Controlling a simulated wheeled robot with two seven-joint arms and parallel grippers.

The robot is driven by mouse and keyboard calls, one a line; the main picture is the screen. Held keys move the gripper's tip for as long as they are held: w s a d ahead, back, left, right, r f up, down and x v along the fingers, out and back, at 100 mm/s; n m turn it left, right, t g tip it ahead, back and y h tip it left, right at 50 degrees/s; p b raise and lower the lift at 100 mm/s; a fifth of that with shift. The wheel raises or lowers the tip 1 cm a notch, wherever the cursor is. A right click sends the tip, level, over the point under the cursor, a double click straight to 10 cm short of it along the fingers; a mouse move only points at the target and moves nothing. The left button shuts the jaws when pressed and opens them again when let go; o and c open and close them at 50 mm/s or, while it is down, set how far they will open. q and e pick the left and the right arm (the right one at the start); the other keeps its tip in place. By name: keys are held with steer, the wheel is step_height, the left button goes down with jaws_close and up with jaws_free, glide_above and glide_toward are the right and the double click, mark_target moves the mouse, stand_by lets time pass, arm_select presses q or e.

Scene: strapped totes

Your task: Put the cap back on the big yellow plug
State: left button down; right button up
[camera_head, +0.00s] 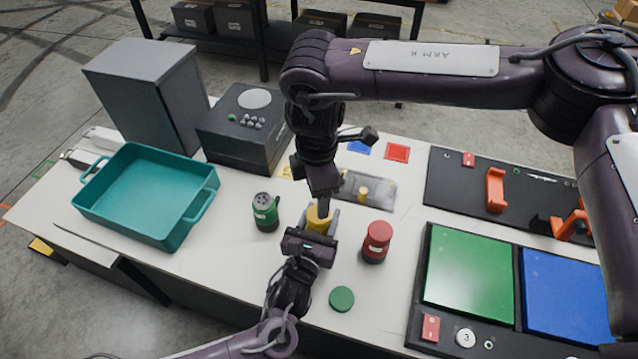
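The big yellow plug (318,222) stands on the white table, mostly hidden between my two grippers. My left gripper (317,227) reaches it from the front, with grey fingers on both sides of it, seemingly closed on it. My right gripper (320,206) points down from above, its tips at the yellow top. Whether it holds a yellow cap, and whether a cap sits on the plug, I cannot tell.
A green plug (266,212) stands left, a red plug (376,242) right. A green cap (341,299) lies in front. A grey tray (382,190) holds a small yellow piece (363,194). A teal tote (146,196) and dark box (246,128) stand left; panels (470,270) lie right.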

steer(key=n, duration=0.4)
steer(key=shift+r+n, duration=0.2)
steer(key=shift+n, duration=0.1)
steer(key=n, duration=0.6)
steer(key=shift+r+n, duration=0.2)
steer(key=shift+n, duration=0.1)
steer(key=n, duration=0.4)
steer(key=shift+d+r, duration=0.1)
steer(key=shift+r, duration=0.05)
steer(key=n, duration=0.5)
steer(key=shift+d+r, duration=0.1)
steer(key=shift+f, duration=4)
